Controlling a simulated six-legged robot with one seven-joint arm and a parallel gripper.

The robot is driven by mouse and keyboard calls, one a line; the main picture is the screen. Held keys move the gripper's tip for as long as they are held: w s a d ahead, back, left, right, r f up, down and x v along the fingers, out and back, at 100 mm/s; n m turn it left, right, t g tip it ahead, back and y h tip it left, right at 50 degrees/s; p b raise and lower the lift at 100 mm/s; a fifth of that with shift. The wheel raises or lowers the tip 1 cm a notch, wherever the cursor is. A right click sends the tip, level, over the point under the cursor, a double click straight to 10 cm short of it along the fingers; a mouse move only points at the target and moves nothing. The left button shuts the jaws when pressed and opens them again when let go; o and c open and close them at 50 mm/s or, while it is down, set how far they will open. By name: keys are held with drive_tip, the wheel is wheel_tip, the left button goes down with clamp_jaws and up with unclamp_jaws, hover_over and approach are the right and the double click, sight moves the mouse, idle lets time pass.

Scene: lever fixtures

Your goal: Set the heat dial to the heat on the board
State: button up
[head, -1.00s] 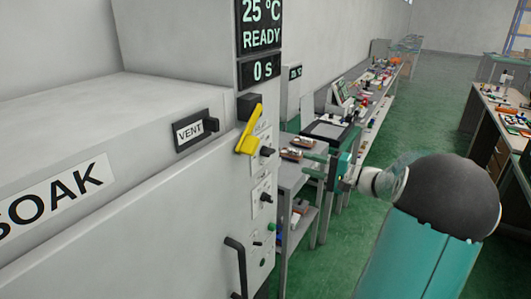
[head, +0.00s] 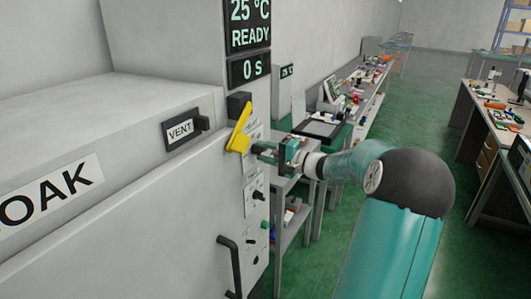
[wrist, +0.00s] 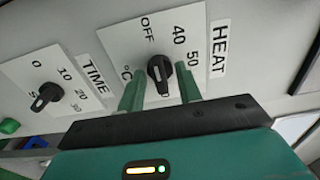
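The heat dial (wrist: 160,72) is a black knob on a white plate marked OFF, 40, 50 and °C, with a HEAT label beside it. Its grip bar lies roughly along the line toward OFF, but I cannot read the exact setting. My gripper (wrist: 159,79) is open, with one green finger on each side of the dial; I cannot tell whether they touch it. I make out no board showing a heat value.
The time dial (wrist: 46,97) sits beside the heat plate. A yellow lever (head: 239,128) is close to my gripper in the head view. A black handle (head: 231,262) sticks out lower down. The display (head: 249,24) reads 25 °C READY. Green floor lies open to the right.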

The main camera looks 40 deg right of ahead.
clamp_jaws()
drive_tip(key=shift+m, duration=0.3)
drive_tip(key=m, duration=0.8)
idle(0.3)
idle(0.4)
unclamp_jaws()
drive_tip(key=shift+w, duration=0.1)
